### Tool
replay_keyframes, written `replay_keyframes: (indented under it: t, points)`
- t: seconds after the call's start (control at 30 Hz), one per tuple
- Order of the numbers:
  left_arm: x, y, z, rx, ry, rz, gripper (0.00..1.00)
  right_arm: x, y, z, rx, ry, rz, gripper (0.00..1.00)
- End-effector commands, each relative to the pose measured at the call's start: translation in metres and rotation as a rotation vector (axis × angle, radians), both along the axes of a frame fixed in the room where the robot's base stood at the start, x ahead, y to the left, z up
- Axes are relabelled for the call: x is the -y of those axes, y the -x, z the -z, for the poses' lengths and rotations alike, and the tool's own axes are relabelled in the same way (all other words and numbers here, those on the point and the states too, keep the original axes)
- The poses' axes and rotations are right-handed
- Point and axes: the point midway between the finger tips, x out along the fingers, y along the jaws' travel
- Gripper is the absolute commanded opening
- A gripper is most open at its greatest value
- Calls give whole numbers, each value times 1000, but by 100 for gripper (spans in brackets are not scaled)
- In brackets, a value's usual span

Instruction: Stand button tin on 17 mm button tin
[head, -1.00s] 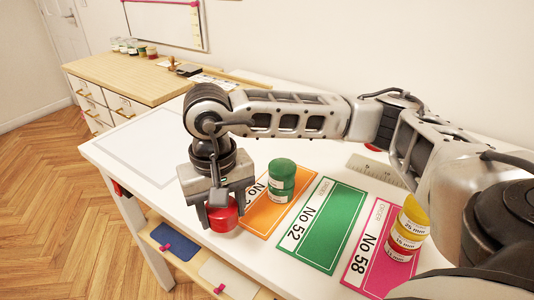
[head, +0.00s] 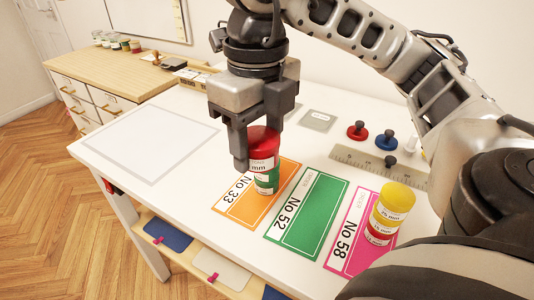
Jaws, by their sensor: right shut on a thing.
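My right gripper (head: 257,135) is shut on a red-lidded button tin (head: 263,143) with a white label whose number I cannot read. It holds the tin upright at the top of the stacked green tins (head: 267,187) on the orange No 33 card (head: 243,212). The red tin hides the upper part of that stack. I cannot tell whether it touches the green tin below, or which tin is the 17 mm one. My left gripper is out of view.
A stack of yellow and red tins (head: 392,203) stands on the pink No 58 card (head: 345,250). The green No 52 card (head: 307,215) between is bare. Red (head: 357,130) and blue (head: 387,140) knobbed pieces and a ruler (head: 370,160) lie behind.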

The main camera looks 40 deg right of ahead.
Motion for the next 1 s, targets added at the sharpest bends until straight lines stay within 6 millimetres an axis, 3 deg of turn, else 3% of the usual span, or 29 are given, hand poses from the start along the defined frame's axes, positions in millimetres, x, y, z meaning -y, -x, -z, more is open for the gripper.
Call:
replay_keyframes:
  t: [0.13, 0.33, 0.67, 0.7, 0.9, 1.0]
  points:
    - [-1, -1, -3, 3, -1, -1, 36, 4, 8, -11, 3, 7, 213, 25]
    - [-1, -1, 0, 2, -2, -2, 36, 14, 2, -7, -1, 9, 310, 25]
    - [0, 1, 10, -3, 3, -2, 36, 68, -55, 30, -3, 9, 312, 25]
    - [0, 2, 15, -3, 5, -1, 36, 73, -60, 40, -5, 9, 309, 25]
    - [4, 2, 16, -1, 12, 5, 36, 91, -80, 70, -2, 10, 305, 25]
    - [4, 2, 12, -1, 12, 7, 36, 95, -85, 74, 1, 10, 304, 25]
